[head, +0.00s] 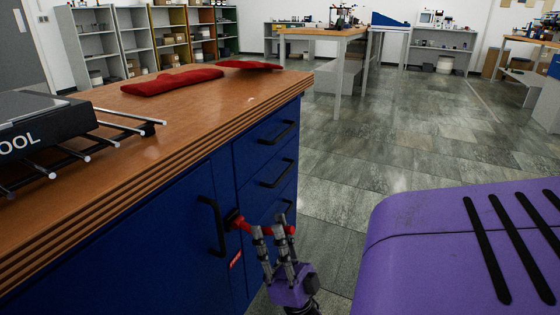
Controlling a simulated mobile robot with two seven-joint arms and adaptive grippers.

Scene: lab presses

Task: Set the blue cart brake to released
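The blue cart (130,255) with a thick wooden top fills the left and middle of the head view. A red lever-like part (238,222), seemingly the brake, sits on its front beside a black door handle, with a small red label (236,260) below. My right gripper (270,228) is at this red part, its two grey fingers upright with a gap between them. Red shows left of, between and right of the fingers. The fingers hide some of it, and I cannot tell whether they touch it. My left gripper is not in view.
A black device with metal rods (50,125) and red cloths (172,82) lie on the cart top. Black drawer handles (278,133) stick out of the cart front. Open tiled floor (405,150) lies right of the cart. Shelves and tables stand farther back.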

